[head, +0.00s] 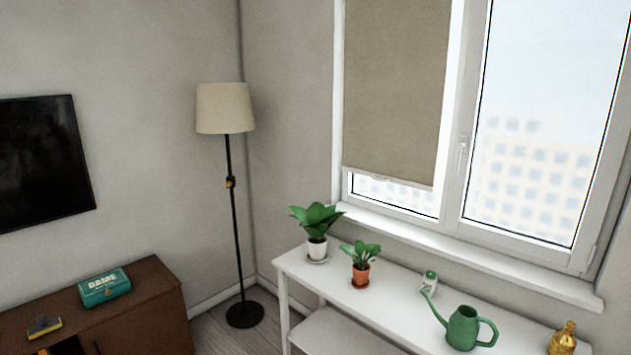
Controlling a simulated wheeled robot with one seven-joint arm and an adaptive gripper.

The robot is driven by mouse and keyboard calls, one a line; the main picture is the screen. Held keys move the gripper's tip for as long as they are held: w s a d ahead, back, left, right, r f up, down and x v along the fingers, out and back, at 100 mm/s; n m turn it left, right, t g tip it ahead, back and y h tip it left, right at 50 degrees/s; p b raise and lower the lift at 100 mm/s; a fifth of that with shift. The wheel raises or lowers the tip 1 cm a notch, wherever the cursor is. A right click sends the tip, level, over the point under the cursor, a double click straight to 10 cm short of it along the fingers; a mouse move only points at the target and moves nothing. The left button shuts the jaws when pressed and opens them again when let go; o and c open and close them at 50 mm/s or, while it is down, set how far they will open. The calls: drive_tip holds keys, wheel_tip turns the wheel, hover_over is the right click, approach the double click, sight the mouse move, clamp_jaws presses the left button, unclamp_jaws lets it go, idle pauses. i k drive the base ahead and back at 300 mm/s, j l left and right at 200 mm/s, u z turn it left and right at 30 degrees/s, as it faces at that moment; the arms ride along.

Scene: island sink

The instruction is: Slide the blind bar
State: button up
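A beige roller blind (394,90) covers most of the left window pane in the head view. Its white bottom bar (388,179) hangs a little above the lower window frame, with a strip of glass showing under it. A small pale tab is at about the middle of the bar. My gripper is not in view.
A white table (330,285) under the window holds two potted plants (317,228) (361,262), a small green-and-white item (429,282), a green watering can (463,328) and a gold bottle (563,340). A floor lamp (226,108) stands left in the corner.

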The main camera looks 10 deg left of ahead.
sight(377, 176)
drive_tip(key=u, duration=0.1)
drive_tip(key=i+j, duration=0.1)
drive_tip(key=i, duration=0.5)
drive_tip(key=i+j, duration=0.1)
drive_tip(key=i, duration=0.55)
drive_tip(key=i+j+z, duration=0.1)
drive_tip(key=i, duration=0.5)
drive_tip(key=i+j, duration=0.2)
drive_tip(key=i, duration=0.45)
